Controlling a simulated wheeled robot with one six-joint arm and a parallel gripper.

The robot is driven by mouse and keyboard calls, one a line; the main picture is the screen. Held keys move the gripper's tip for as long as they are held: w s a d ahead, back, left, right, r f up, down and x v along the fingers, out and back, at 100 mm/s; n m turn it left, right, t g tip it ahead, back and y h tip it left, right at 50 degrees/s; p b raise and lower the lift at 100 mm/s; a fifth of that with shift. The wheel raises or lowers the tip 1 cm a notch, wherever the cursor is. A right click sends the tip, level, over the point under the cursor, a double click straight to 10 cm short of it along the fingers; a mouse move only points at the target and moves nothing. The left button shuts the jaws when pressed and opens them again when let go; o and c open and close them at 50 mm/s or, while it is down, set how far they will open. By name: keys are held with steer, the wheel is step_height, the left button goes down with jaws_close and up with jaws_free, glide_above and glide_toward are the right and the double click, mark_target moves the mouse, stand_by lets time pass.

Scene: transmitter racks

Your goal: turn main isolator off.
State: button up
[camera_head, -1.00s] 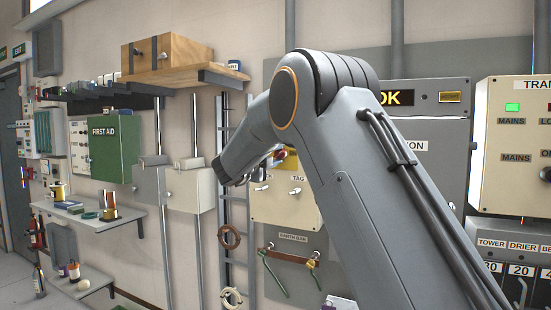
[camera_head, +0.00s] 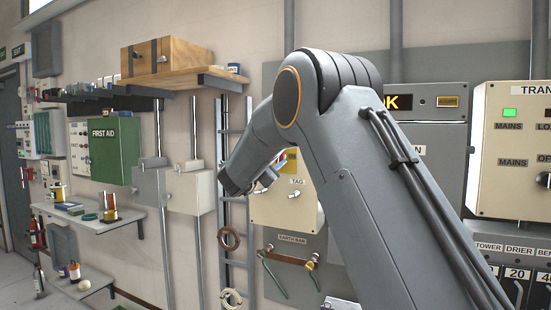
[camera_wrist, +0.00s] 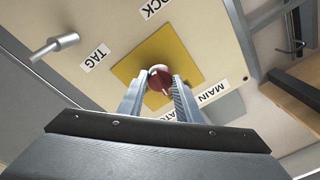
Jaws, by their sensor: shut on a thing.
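The main isolator is a cream panel (camera_head: 285,212) on the wall, also seen upside down in the wrist view (camera_wrist: 95,90). It carries a yellow plate (camera_wrist: 190,52) with a red handle (camera_wrist: 159,92) that has a pale end. Labels around it read MAIN, LOCK and TAG, partly covered. My gripper (camera_wrist: 160,85) is shut on the red handle, one finger on each side. In the head view my gripper (camera_head: 268,180) is at the panel's left part, and my arm hides much of the handle. The handle's exact angle is hard to tell.
A metal peg (camera_wrist: 55,46) sticks out beside the TAG label. Below the panel is an earth bar (camera_head: 291,252) with hanging leads. A grey ladder (camera_head: 225,140) and a wooden shelf (camera_head: 180,78) are to the left. The transmitter rack (camera_head: 515,150) stands right.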

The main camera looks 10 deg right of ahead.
steer(key=shift+n, duration=0.7)
steer(key=o, duration=1)
steer(key=shift+o, duration=0.2)
steer(key=r+b+v, duration=0.1)
steer(key=b+v, duration=0.1)
steer(key=v, duration=0.5)
steer(key=shift+s+a+f+b, duration=0.2)
steer(key=shift+s+f+b, duration=0.15)
steer(key=shift+f, duration=0.15)
steer(key=shift+f+n+y, duration=0.1)
steer(key=shift+n+y, duration=0.2)
